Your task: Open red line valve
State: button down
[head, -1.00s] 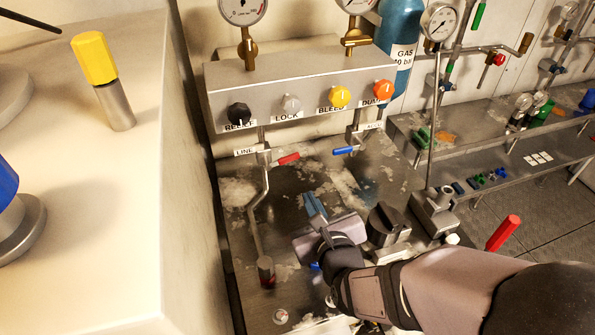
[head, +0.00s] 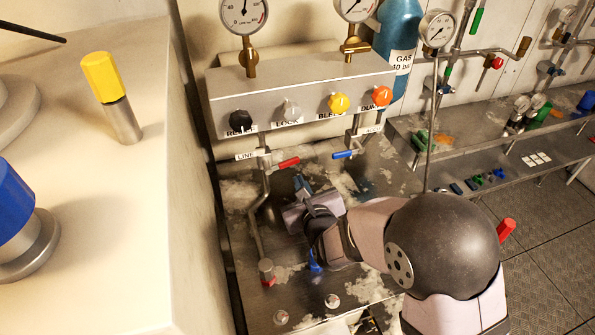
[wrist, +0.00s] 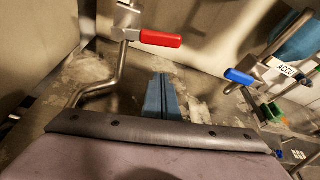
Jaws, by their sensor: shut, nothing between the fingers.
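The red line valve handle (head: 288,162) sticks out to the right from the vertical pipe under the LINE label (head: 246,155). In the wrist view the red handle (wrist: 161,39) lies level, above and ahead of the fingers. My gripper (head: 301,184) is just below the red handle in the head view, apart from it, with its blue fingers pointing up toward the panel. In the wrist view the fingers of my gripper (wrist: 162,97) are together with nothing between them.
A blue-handled valve (head: 343,154) hangs to the right; it also shows in the wrist view (wrist: 238,76). A bent pipe (head: 257,215) runs down left of my gripper. The grey panel box (head: 300,98) with several knobs overhangs above. A pale wall block (head: 190,200) stands at the left.

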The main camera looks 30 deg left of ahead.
jog(key=shift+s+a+r+p, duration=0.2)
jog(key=shift+r+p, duration=0.2)
jog(key=shift+r, duration=0.6)
jog(key=shift+s+a+r+p, duration=0.15)
jog(key=shift+r+p, duration=0.25)
jog(key=shift+r, duration=0.55)
jog(key=shift+d, duration=0.1)
